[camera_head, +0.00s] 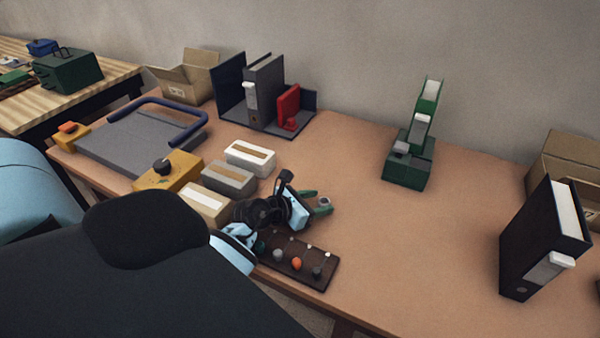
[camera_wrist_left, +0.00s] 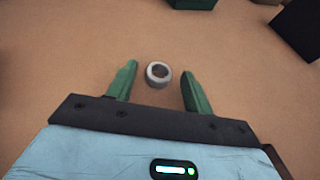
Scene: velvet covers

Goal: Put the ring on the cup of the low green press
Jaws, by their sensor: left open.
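A small light-grey ring (camera_head: 325,202) lies on the brown table; it also shows in the left wrist view (camera_wrist_left: 152,81). My left gripper (camera_head: 317,202) is open, its two green fingers on either side of the ring, and they do not appear to touch it. In the left wrist view the ring sits between the fingertips (camera_wrist_left: 158,76), closer to the left one. The green press (camera_head: 407,172) stands further back to the right, with a raised green arm and a small grey part, perhaps the cup (camera_head: 401,148), on its base. My right gripper is not in view.
A dark board with several coloured knobs (camera_head: 325,279) lies in front of my left gripper. Small boxes (camera_head: 250,158) and a yellow block with a black knob (camera_head: 180,175) stand left. A black binder (camera_head: 540,235) stands right. The table between ring and press is clear.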

